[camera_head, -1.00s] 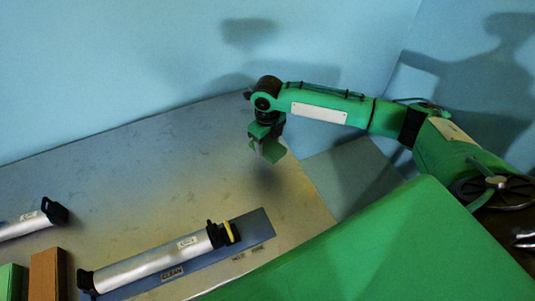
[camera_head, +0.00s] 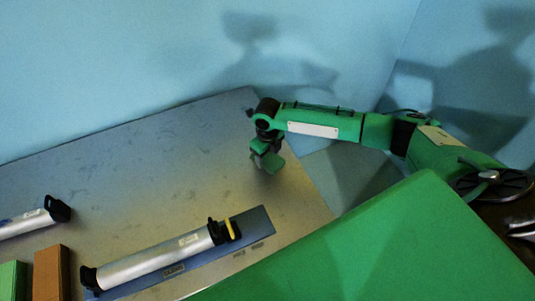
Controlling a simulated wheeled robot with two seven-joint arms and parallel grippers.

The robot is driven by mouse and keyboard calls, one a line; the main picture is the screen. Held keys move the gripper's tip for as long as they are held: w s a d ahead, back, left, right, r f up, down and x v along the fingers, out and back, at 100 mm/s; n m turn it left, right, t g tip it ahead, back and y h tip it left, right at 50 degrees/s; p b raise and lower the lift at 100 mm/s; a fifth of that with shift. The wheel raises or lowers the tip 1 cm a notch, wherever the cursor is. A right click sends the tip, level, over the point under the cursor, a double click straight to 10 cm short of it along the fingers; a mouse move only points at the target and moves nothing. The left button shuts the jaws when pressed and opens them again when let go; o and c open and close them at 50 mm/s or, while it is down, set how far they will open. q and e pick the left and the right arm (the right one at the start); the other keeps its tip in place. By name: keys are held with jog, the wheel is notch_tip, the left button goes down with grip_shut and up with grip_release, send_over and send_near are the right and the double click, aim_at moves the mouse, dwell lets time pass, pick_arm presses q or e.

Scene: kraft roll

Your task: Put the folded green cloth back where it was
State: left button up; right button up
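My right gripper (camera_head: 266,160) hangs at the end of my green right arm, above the far right part of the grey table. It is small and dark in this view, and I cannot tell whether its green and grey parts are apart or shut on something. No folded green cloth can be clearly made out. A green block-like thing (camera_head: 13,281) is cut off at the lower left corner, and I cannot tell whether it is cloth. My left gripper is not in view.
A silver roll with black ends (camera_head: 160,258) lies on a blue labelled mat (camera_head: 258,222) at the table's front. Another silver roll (camera_head: 25,223) lies at the left. A brown block (camera_head: 49,274) stands beside the green one. The middle of the grey table (camera_head: 150,160) is clear.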

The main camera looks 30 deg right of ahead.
aim_at(267, 157)
jog(key=o, duration=0.3)
jog(key=shift+r, duration=0.55)
notch_tip(267, 157, up, 11)
jog(key=b, duration=0.2)
jog(key=shift+r, duration=0.15)
jog(key=shift+r, duration=0.1)
